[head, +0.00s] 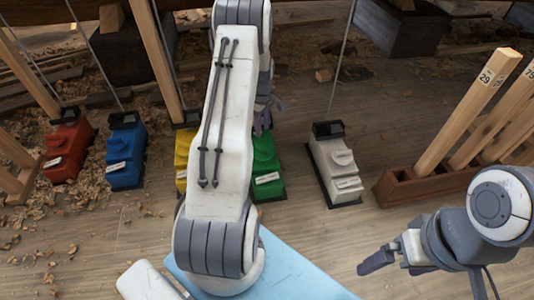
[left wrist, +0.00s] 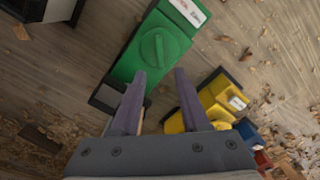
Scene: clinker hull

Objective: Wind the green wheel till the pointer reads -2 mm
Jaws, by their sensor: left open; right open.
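The green box (head: 267,168) stands on the floor just right of my left arm in the head view, which hides part of it. In the left wrist view the green wheel (left wrist: 158,56) is a round knob with a raised bar, on top of the green box (left wrist: 128,65). A white label (left wrist: 188,12) sits at one end; I cannot read it, and I cannot make out a pointer. My left gripper (head: 262,122) is open, and in the left wrist view its fingers (left wrist: 160,72) point at the wheel with nothing between them. My right gripper (head: 375,262) is empty at lower right.
A yellow box (left wrist: 210,103) stands beside the green one. Blue (head: 126,155) and red (head: 68,150) boxes are at left, a white box (head: 335,168) at right. A brown rack (head: 400,188) holds numbered wooden sticks. Thin rods rise behind several boxes. Shavings litter the floor.

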